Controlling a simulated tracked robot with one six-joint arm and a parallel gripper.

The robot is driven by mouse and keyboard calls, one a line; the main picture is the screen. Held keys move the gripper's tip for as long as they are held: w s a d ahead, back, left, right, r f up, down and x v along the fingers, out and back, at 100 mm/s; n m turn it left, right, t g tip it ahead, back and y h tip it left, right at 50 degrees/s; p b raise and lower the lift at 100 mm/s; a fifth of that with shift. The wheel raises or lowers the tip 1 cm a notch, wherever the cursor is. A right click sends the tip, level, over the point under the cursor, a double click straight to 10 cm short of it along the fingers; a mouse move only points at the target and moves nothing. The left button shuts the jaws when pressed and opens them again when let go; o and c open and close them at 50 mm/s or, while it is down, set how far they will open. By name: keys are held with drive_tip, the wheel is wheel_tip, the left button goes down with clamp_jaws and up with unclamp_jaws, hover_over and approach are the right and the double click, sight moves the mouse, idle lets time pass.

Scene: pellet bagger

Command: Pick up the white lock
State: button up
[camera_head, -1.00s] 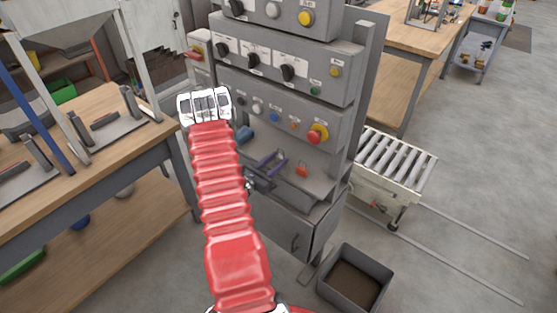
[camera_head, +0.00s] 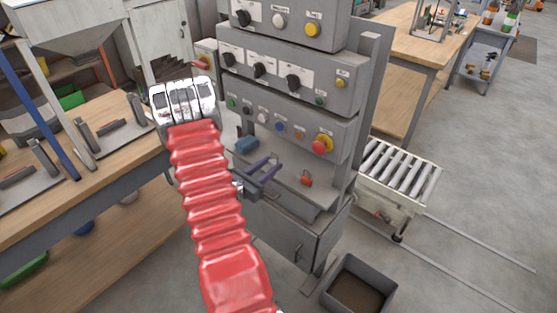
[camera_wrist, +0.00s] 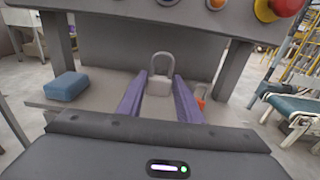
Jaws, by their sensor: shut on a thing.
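The white lock (camera_wrist: 160,84), a pale padlock with a grey shackle pointing up, is between the two purple fingers of my gripper (camera_wrist: 160,77) in the wrist view. My gripper is shut on it near the fingertips. In the head view my gripper (camera_head: 262,169) is at the front of the grey cabinet's shelf (camera_head: 285,189); I cannot make out the white lock there. Whether the lock touches the shelf is hard to tell.
A red lock (camera_head: 306,180) lies on the shelf right of my gripper. A blue block (camera_head: 247,145) lies to the left. The control panel (camera_head: 290,118) with knobs and buttons rises behind. A dark open bin (camera_head: 378,296) stands on the floor below.

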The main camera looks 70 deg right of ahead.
drive_tip(key=v, duration=1.3)
drive_tip(key=shift+w+a+f, duration=0.2)
drive_tip(key=shift+a+f, duration=0.1)
drive_tip(key=shift+a, duration=0.05)
drive_tip(key=w+a+n+t, duration=0.4)
drive_tip(key=w+a+t, duration=0.3)
drive_tip(key=w, duration=0.4)
drive_tip(key=w+a+n+t, duration=0.55)
drive_tip(key=w+a, duration=0.35)
drive_tip(key=w, duration=0.2)
drive_tip(key=w+a+n+t+y, duration=0.3)
drive_tip(key=w+a+t, duration=0.1)
drive_tip(key=a, duration=0.9)
drive_tip(key=w+a+f+n+t+y, duration=0.1)
drive_tip(key=w+a+n+t+y, duration=0.3)
drive_tip(key=a, duration=1)
drive_tip(key=shift+w+f+t+y, duration=0.3)
drive_tip(key=shift+w+t, duration=0.35)
drive_tip(key=shift+t, duration=0.1)
